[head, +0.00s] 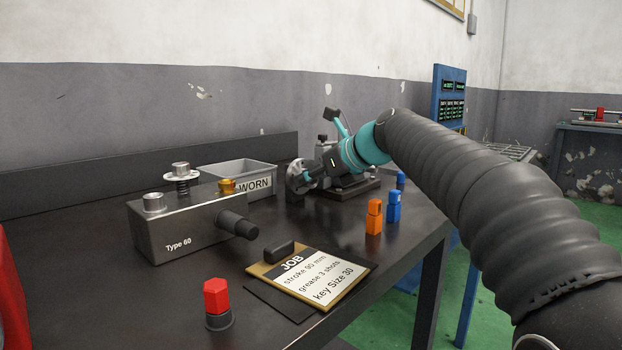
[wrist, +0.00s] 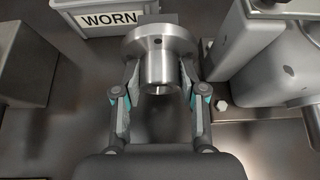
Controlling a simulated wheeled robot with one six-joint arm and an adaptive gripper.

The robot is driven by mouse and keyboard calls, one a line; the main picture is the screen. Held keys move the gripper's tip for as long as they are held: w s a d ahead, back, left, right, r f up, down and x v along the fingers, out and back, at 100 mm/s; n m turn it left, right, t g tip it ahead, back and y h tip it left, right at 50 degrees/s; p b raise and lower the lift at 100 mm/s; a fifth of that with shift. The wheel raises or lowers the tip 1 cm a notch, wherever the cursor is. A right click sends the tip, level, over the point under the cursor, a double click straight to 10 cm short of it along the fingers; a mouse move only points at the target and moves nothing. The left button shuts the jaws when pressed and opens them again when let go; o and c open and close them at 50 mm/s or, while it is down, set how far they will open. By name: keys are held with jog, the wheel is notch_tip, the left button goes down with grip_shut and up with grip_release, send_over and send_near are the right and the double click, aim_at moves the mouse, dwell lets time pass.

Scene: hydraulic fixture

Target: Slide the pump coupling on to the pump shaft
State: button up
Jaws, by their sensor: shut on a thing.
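The pump coupling (wrist: 157,42) is a silver flanged hub with a small dark hole in its side. My gripper (wrist: 160,82) is shut on its narrower hub, one finger on each side, with the wide flange beyond the fingertips. In the head view my gripper (head: 312,180) holds the coupling (head: 295,176) above the bench, left of a dark mounting base (head: 358,189). A grey housing (wrist: 282,50) stands close right of the coupling in the wrist view. I cannot clearly make out the pump shaft; my arm hides part of that area.
A grey bin labelled WORN (head: 262,184) stands behind, and it also shows in the wrist view (wrist: 78,19). A Type 60 block (head: 185,226) stands left. Orange (head: 374,217) and blue (head: 394,206) pieces, a job board (head: 312,279) and a red-topped piece (head: 217,298) occupy the bench (head: 130,310).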

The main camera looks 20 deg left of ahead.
jog(key=shift+s+f, duration=0.15)
jog(key=shift+f, duration=0.05)
jog(key=shift+d, duration=0.2)
jog(key=shift+s+d+f+b, duration=0.1)
jog(key=shift+s+d+b, duration=0.15)
jog(key=shift+d, duration=0.45)
jog(key=shift+s+d+f+b, duration=0.15)
jog(key=shift+s+d, duration=0.1)
jog(key=shift+d, duration=0.4)
grip_shut()
jog(key=shift+s+d+r, duration=0.25)
jog(key=shift+d+r, duration=0.05)
jog(key=shift+d, duration=0.25)
jog(key=o, duration=0.5)
grip_release()
jog(key=c, duration=0.4)
